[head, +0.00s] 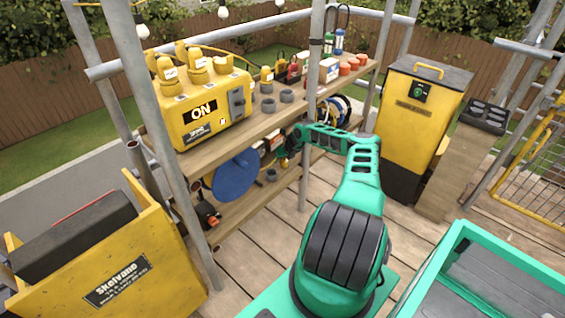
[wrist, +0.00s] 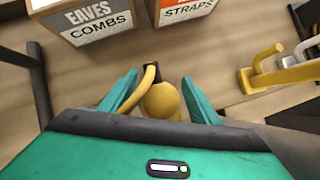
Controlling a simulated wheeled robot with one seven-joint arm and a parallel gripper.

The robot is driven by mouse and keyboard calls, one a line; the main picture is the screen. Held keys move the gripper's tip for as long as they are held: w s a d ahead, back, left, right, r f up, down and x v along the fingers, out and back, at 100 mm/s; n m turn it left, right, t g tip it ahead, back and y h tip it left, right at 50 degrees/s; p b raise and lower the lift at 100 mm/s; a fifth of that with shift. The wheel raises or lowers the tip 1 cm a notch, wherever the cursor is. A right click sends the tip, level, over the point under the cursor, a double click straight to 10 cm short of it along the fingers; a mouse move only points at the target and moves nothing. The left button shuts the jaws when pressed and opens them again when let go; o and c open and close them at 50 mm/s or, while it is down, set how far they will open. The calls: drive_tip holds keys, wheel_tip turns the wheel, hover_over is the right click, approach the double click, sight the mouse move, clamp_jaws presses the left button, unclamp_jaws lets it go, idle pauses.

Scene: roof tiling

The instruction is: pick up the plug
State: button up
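In the wrist view the yellow plug (wrist: 161,101) lies between the two teal fingers of my gripper (wrist: 160,88). Its yellow cable curves along its left side, and a dark part shows at its far end. The fingers stand apart on either side of the plug, with a gap visible on each side. The near part of the plug is hidden by my gripper's body. In the head view my gripper (head: 292,141) reaches to the lower shelf (head: 240,207), where a small yellow thing (head: 284,162) shows just below it.
Boxes labelled Eaves Combs (wrist: 93,22) and Straps (wrist: 183,10) stand just beyond the plug. Yellow hook-like parts (wrist: 270,72) lie at the right. A blue disc (head: 235,175) stands left of my gripper, and the upper shelf (head: 262,122) runs above it.

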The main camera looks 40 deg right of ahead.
drive_tip(key=c, duration=1.1)
drive_tip(key=shift+o, duration=0.2)
